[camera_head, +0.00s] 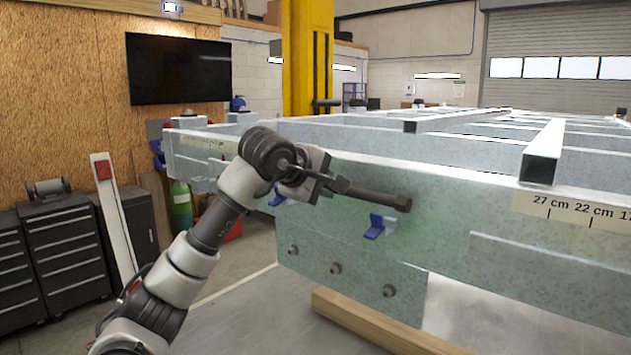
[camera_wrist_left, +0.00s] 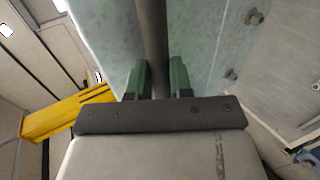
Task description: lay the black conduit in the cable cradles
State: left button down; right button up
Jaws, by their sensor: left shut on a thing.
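The black conduit (camera_head: 373,196) is held beside the side face of the galvanised trailer frame (camera_head: 465,215), its free end pointing right. My left gripper (camera_head: 328,184) is shut on it. The left wrist view shows the conduit (camera_wrist_left: 154,40) running between the two green fingers of the gripper (camera_wrist_left: 158,82). One blue cable cradle (camera_head: 376,227) sits on the frame face just below the conduit's right part. Another blue cradle (camera_head: 277,197) is partly hidden by my wrist at the left. The conduit appears above the cradles, not in them. My right gripper is not in view.
Bolts (camera_head: 336,268) stick out from a plate below the cradles. A wooden beam (camera_head: 380,325) lies under the frame. A square tube (camera_head: 541,155) crosses the top at the right. Black tool cabinets (camera_head: 58,250) stand at the left, with open floor between.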

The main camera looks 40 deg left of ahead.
pick_arm(q)
jog(key=shift+w+d+f, duration=0.1)
jog(key=shift+w, duration=0.6)
notch_tip(320, 180, down, 2)
jog(key=shift+s+f+b, duration=0.1)
jog(key=shift+f+b, duration=0.05)
jog(key=shift+b, duration=0.7)
jog(key=shift+s+f+b, duration=0.2)
jog(key=shift+f+b, duration=0.25)
jog(key=shift+f, duration=0.1)
jog(key=shift+w+f+b, duration=0.15)
jog(key=shift+f+b, duration=0.15)
jog(key=shift+f, duration=0.2)
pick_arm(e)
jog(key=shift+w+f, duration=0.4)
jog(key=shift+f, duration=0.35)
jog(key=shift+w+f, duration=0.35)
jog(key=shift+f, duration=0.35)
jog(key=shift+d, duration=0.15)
pick_arm(q)
jog(key=c, duration=0.9)
grip_release()
jog(key=shift+c, duration=0.2)
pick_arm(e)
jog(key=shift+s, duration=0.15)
